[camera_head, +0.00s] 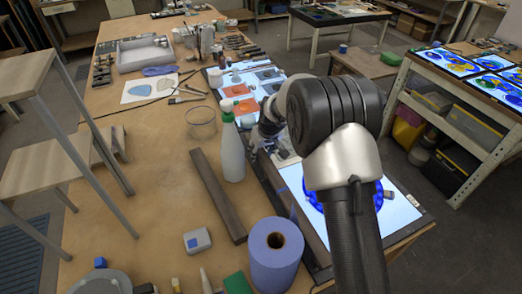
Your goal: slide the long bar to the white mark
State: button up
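The long bar (217,193) is a straight, dark grey-brown strip. It lies flat on the brown worktable, running from upper left to lower right, left of the white bottle. I cannot make out a clear white mark on the table. My gripper (268,143) is beyond my dark arm links, over the left edge of the lit panel and right of the bottle. It is apart from the bar. It is small and partly hidden by my arm, so its fingers cannot be read.
A small pale box (197,241) lies left of that end. Table (150,200) left of the bar is clear.

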grip_shut()
dwell(0.3)
jog(key=d, duration=0.1)
jog(key=w+d, duration=0.1)
jog(key=d+b, duration=0.1)
jog(key=shift+w+d, duration=0.3)
jog(key=shift+d, duration=0.1)
jog(key=shift+s+a, duration=0.1)
jog(key=shift+a, duration=0.1)
jog(key=shift+o, duration=1.8)
grip_release()
jog(key=shift+r, duration=0.1)
